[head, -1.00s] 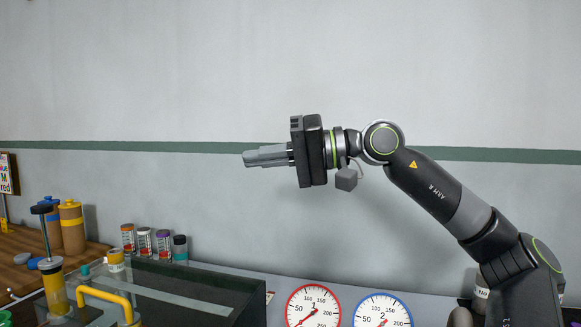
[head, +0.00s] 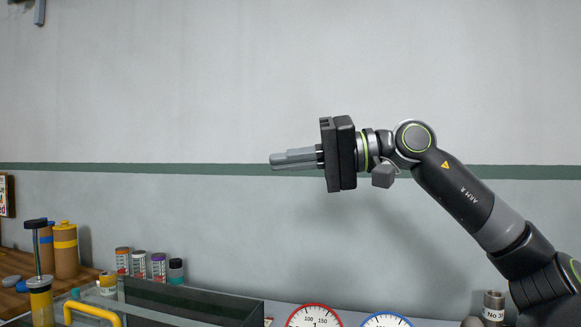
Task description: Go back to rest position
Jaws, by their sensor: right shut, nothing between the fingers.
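My right gripper (head: 294,159) is in the air in front of the grey wall, with its grey fingers pointing left. The fingers are together and hold nothing. The dark arm behind it comes in from the lower right. At the top left edge, a small grey piece (head: 39,12) shows that looks like a fingertip of my left gripper. The rest of that gripper is out of the picture, and I cannot see how far apart its fingers are.
Below are a dark open-topped bin (head: 190,305), a yellow curved handle (head: 92,312), several small jars (head: 158,267) and brown canisters (head: 65,250). A red-rimmed gauge (head: 313,317) and a blue-rimmed gauge (head: 386,320) stand at the bottom edge. The space around the right gripper is clear.

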